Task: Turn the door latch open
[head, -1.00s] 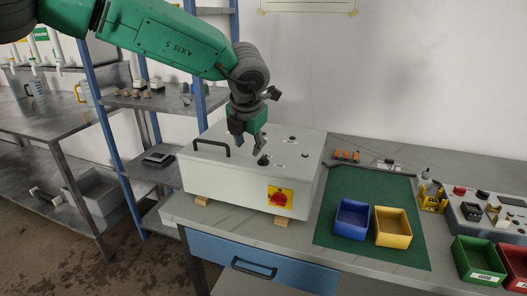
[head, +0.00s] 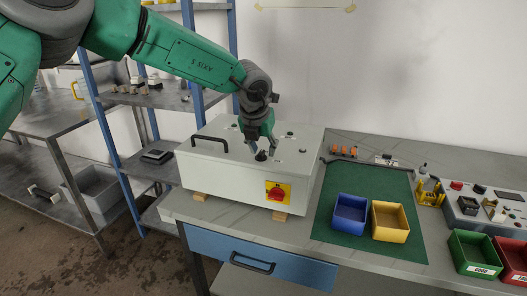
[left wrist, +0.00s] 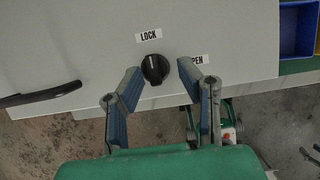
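The door latch is a black knob (left wrist: 155,69) on the light grey lid of a cabinet box (left wrist: 60,45). In the left wrist view, a "LOCK" label (left wrist: 148,35) lies above the knob, and a partly hidden label ending in "PEN" (left wrist: 200,60) lies to its right. In the head view the knob (head: 261,155) sits near the front of the lid. My left gripper (left wrist: 154,75) is open, with its blue-padded fingers on either side of the knob. No clear contact shows. My right gripper is in neither view.
A black handle (head: 210,142) is on the box's left part, and a red and yellow switch (head: 278,193) is on its front. The blue bin (head: 349,214) and yellow bin (head: 390,222) stand right of the box on a green mat (head: 330,243).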

